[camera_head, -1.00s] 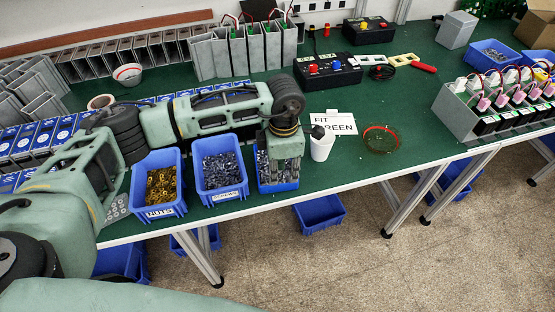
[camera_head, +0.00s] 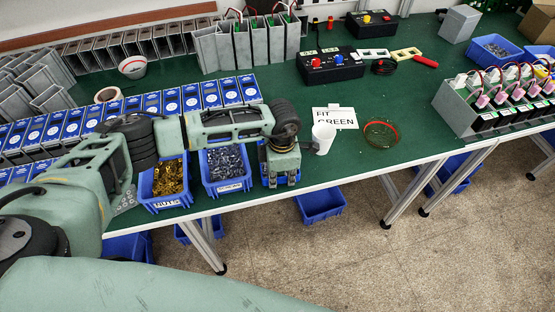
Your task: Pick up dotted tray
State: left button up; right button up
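A shallow round dish with a red rim (camera_head: 381,134) lies on the green table, right of the white cup. I cannot make out dots on it, and no tray is clearly dotted. My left arm reaches in from the left across the blue bins. Its gripper end (camera_head: 282,177) hangs over the third small blue bin, left of the dish and apart from it. The fingers are too small and hidden to tell whether they are open. My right gripper is not in view.
A white cup (camera_head: 323,139) stands close beside my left wrist. A paper sign (camera_head: 336,118) lies behind it. Blue bins of brass nuts (camera_head: 170,178) and grey screws (camera_head: 224,162) sit under my arm. A black control box (camera_head: 331,66) stands behind.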

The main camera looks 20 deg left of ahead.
pick_arm(q)
grip_shut()
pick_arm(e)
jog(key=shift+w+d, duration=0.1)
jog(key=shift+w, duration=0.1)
pick_arm(q)
jog(key=shift+r, duration=0.15)
jog(key=shift+r+b, duration=1.25)
jog(key=shift+r, duration=2.1)
jog(key=shift+r+b, duration=0.45)
jog(key=shift+r, duration=1.05)
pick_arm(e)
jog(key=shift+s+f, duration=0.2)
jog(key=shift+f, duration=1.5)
pick_arm(q)
jog(key=shift+r, duration=0.1)
